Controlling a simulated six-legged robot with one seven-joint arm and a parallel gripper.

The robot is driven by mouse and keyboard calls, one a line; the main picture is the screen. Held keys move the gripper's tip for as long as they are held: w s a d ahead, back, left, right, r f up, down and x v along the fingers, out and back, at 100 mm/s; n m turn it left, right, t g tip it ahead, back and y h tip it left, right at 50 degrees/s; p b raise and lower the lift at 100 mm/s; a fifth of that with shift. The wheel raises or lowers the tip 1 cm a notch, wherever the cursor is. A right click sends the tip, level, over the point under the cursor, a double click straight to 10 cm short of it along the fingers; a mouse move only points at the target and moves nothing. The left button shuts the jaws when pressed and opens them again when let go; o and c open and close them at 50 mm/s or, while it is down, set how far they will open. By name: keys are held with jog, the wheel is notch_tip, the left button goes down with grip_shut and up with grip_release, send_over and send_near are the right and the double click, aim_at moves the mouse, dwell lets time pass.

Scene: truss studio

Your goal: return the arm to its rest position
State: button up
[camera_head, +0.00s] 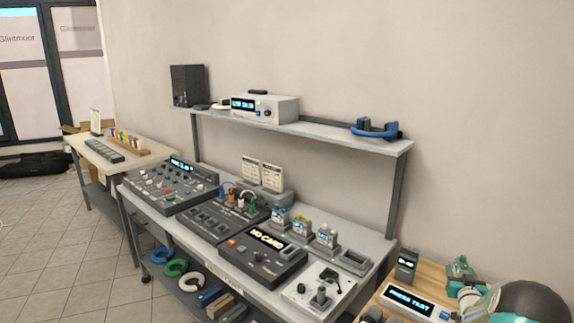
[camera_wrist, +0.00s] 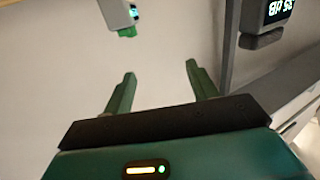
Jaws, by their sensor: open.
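My gripper (camera_wrist: 161,80) shows in the wrist view with its two green fingers spread apart. Nothing is between the fingers, and a plain pale surface lies behind them. In the head view, teal, white and dark parts that look like my arm are at the bottom right corner, over the wooden-topped table (camera_head: 432,276). I cannot clearly make out the gripper's fingers there.
A dark meter with a lit display (camera_wrist: 268,14) is at the upper right of the wrist view. A pale device with a green end (camera_wrist: 122,14) hangs into its top edge. The grey bench (camera_head: 345,235) holds consoles below a wall shelf (camera_head: 340,133). The left floor (camera_head: 60,225) is mostly clear.

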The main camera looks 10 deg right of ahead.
jog(key=w+a+r+n+g+y, duration=0.15)
jog(key=w+a+r, duration=0.25)
jog(key=a+r, duration=0.7)
jog(key=s+a+r+g+y, duration=0.1)
jog(key=s+a+r, duration=0.1)
jog(key=a+r, duration=0.45)
jog(key=s+a+r+g+y, duration=0.1)
jog(key=s+a+r+g, duration=0.15)
jog(key=a, duration=0.75)
jog(key=s+a+r+n+g+y, duration=0.1)
jog(key=s+a+n+g+y, duration=0.3)
jog(key=s+a, duration=2.3)
jog(key=s, duration=0.3)
jog(key=shift+s+a+r+g, duration=0.15)
jog(key=shift+r+g, duration=0.05)
jog(key=shift+g, duration=0.2)
jog(key=shift+y, duration=0.25)
